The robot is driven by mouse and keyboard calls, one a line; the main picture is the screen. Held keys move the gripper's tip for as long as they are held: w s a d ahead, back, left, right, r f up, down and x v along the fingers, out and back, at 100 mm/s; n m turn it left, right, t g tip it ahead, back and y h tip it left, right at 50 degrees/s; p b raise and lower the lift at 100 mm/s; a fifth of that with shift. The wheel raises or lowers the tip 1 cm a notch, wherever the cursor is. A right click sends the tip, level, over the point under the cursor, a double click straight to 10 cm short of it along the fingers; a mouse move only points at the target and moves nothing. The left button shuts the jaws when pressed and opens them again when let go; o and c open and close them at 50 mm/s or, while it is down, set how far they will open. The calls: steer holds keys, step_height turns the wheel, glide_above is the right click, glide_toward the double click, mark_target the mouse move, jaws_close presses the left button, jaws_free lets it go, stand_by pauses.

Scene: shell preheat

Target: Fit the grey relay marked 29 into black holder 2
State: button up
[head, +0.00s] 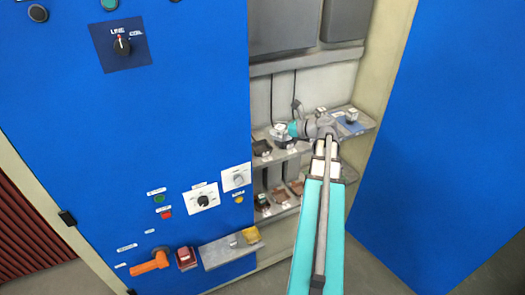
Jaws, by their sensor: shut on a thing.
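My gripper (284,136) is small in the head view, at the upper shelf inside the open cabinet. It is shut on a light grey block (280,128), which looks like a relay; its marking is too small to read. The block is over or at a dark holder (285,144) on the upper shelf; I cannot tell whether they touch. Another dark holder (262,148) is just left of it. Holder numbers are not legible. My arm hides part of the shelf.
More dark holders (280,196) stand on the lower shelf, one with a dark block (262,199). A blue mat (350,126) with a grey block (351,116) lies at the upper shelf's right. Blue panels flank the opening; an orange handle (150,262) juts out at lower left.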

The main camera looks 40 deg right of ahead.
steer(key=w+f+n+g+y+b, duration=0.1)
steer(key=w+n+y, duration=0.1)
steer(key=w, duration=1)
steer(key=shift+w+d+f, duration=0.2)
steer(key=shift+d, duration=0.25)
step_height(320, 180, down, 6)
steer(key=b, duration=0.6)
steer(key=shift+f+b, duration=0.15)
steer(key=shift+b, duration=0.2)
steer(key=shift+f+b, duration=1.9)
steer(key=shift+f+b, duration=0.3)
